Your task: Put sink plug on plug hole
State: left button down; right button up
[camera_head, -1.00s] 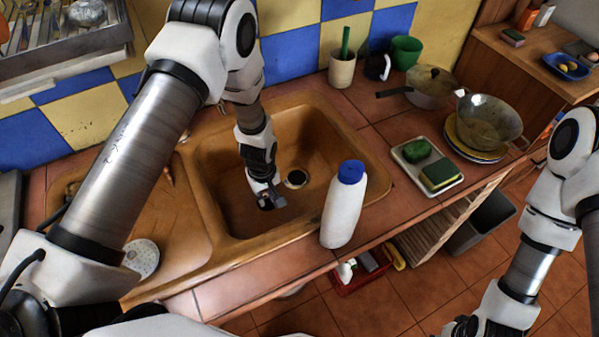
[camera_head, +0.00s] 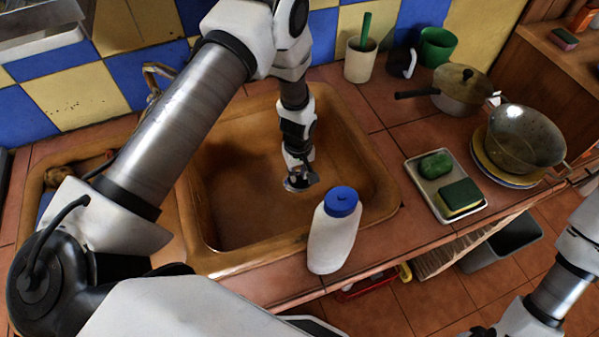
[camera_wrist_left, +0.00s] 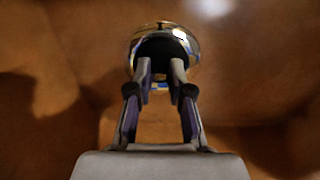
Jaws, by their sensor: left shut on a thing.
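My left gripper (camera_head: 300,184) reaches down into the brown sink (camera_head: 225,207), low near the basin floor on its right side. In the left wrist view its fingers (camera_wrist_left: 161,75) are shut on the dark sink plug (camera_wrist_left: 163,48). A shiny round metal rim (camera_wrist_left: 135,50) shows around the dark part; I cannot tell whether it belongs to the plug or the plug hole. In the head view the gripper hides the plug hole. Whether the plug touches the hole is unclear. My right arm shows at the lower right, with its gripper cut off.
A white bottle with a blue cap (camera_head: 333,232) stands on the sink's front right edge, close to my left gripper. To the right are a tray with sponges (camera_head: 428,197), a lidded pot (camera_head: 462,90) and a wok on plates (camera_head: 525,140). The basin's left part is clear.

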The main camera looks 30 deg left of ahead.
aim_at(298, 172)
pick_arm(q)
jog(key=c, duration=1.3)
grip_release()
jog(key=shift+f, duration=0.1)
jog(key=shift+o, duration=1.2)
jog(key=shift+s, duration=0.1)
jog(key=shift+r, duration=0.3)
notch_tip(298, 172, up, 12)
jog(key=b, duration=0.1)
jog(key=shift+f, duration=0.15)
